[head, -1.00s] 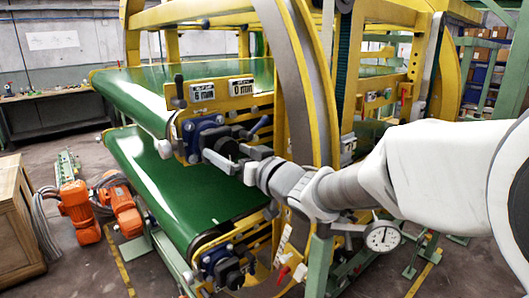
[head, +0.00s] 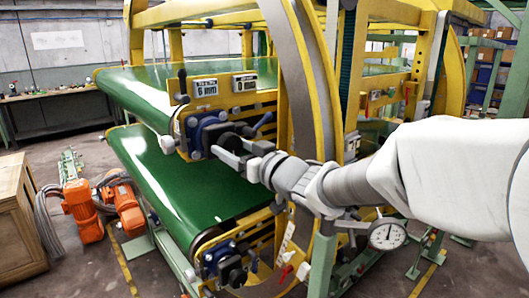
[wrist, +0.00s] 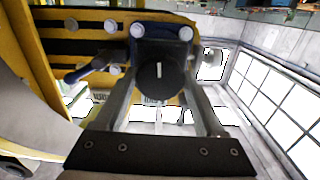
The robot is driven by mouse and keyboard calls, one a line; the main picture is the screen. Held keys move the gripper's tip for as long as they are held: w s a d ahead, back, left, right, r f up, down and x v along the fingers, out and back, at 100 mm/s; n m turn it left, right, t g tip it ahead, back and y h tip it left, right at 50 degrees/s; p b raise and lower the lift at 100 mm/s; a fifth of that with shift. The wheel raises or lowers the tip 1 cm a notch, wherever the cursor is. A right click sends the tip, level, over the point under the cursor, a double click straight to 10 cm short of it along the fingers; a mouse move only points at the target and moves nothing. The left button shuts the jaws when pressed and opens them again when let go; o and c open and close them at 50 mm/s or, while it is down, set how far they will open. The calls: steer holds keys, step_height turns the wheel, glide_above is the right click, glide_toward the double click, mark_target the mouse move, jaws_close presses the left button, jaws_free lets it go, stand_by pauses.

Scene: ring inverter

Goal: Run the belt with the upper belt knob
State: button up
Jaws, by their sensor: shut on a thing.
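The upper belt knob (wrist: 158,88) is a round black knob with a white mark line, which stands nearly upright in the wrist view. My gripper (wrist: 160,82) has one finger on each side of the knob and is shut on it. In the head view my gripper (head: 226,148) reaches the blue bearing block at the front end of the upper green belt (head: 145,95); its fingers and wrist mostly hide the knob there. Two small displays (head: 206,87) above it read 6 mm and, on the right one, what looks like 0 mm.
The lower green belt (head: 170,185) has a similar black knob (head: 233,272) below. A dark lever (head: 262,122) sticks out close to my gripper. A yellow curved frame (head: 312,110) and a dial gauge (head: 387,234) are near my arm. Orange motors (head: 82,208) lie on the floor at left.

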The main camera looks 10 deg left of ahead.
steer(key=n+b, duration=0.3)
steer(key=n, duration=0.1)
steer(key=shift+f+b, duration=0.25)
steer(key=shift+b, duration=0.1)
steer(key=n+b, duration=0.4)
steer(key=n, duration=0.1)
steer(key=shift+n, duration=0.3)
steer(key=n+b, duration=0.2)
steer(key=n, duration=0.2)
steer(key=shift+n+b, duration=0.3)
steer(key=shift+b, duration=0.1)
steer(key=n+b, duration=0.2)
steer(key=n, duration=0.2)
steer(key=shift+n+b, duration=0.3)
steer(key=shift+b, duration=0.05)
steer(key=n+b, duration=0.2)
steer(key=n, duration=0.2)
steer(key=shift+r, duration=0.1)
steer(key=n+b, duration=0.3)
steer(key=n, duration=0.2)
steer(key=n+b, duration=0.2)
steer(key=n, duration=0.3)
steer(key=shift+b, duration=0.35)
steer(key=shift+r+n+b, duration=0.1)
steer(key=shift+n+b, duration=0.75)
steer(key=shift+n, duration=1.25)
